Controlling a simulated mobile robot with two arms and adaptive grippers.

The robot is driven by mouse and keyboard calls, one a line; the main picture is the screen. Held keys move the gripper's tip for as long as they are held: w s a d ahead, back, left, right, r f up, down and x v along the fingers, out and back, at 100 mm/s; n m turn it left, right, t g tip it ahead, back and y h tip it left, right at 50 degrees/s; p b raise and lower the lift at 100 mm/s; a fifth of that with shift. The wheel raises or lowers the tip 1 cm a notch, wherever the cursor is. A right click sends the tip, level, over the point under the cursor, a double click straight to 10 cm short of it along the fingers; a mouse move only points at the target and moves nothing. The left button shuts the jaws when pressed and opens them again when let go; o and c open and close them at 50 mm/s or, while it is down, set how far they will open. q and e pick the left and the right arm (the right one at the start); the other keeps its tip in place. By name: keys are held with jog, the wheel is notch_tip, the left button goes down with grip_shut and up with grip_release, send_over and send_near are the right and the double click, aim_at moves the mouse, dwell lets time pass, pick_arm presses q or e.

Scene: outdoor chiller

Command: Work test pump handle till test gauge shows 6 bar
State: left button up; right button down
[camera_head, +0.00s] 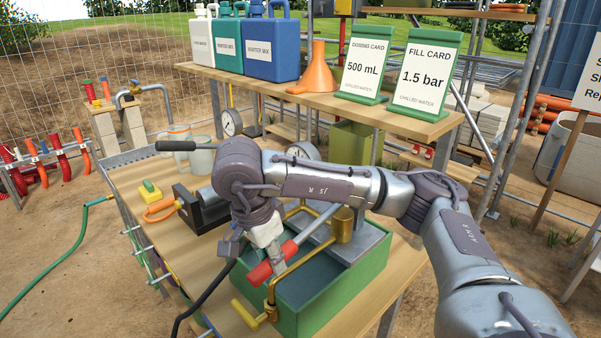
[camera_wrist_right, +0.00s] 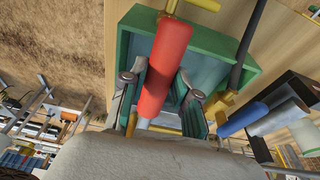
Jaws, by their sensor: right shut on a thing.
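The test pump (camera_head: 330,317) is a green open box on the lower wooden bench, with brass pipework (camera_head: 342,228). Its lever (camera_head: 317,222) slopes down toward the left and ends in a red grip (camera_head: 258,275). My right gripper (camera_head: 275,262) is shut on this red grip. In the right wrist view the red grip (camera_wrist_right: 168,58) lies between my two fingers (camera_wrist_right: 163,86). A round gauge (camera_head: 303,150) stands behind my right arm, which covers its lower part; its reading is not legible. My left gripper is out of view.
Another gauge (camera_head: 231,121) stands further left. A black hose (camera_head: 208,290) runs from the pump. A black fixture (camera_head: 190,211) and a yellow-green sponge (camera_head: 150,191) lie to its left. The raised shelf (camera_head: 420,125) behind holds jugs, an orange funnel (camera_head: 314,70) and two cards.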

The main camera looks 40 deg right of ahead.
jog(key=shift+d+f+h, duration=0.15)
jog(key=shift+f+h, duration=0.1)
jog(key=shift+f, duration=0.3)
jog(key=shift+d+f+h, duration=0.15)
jog(key=shift+f+h, duration=0.1)
jog(key=shift+f, duration=0.25)
jog(key=shift+r, duration=0.1)
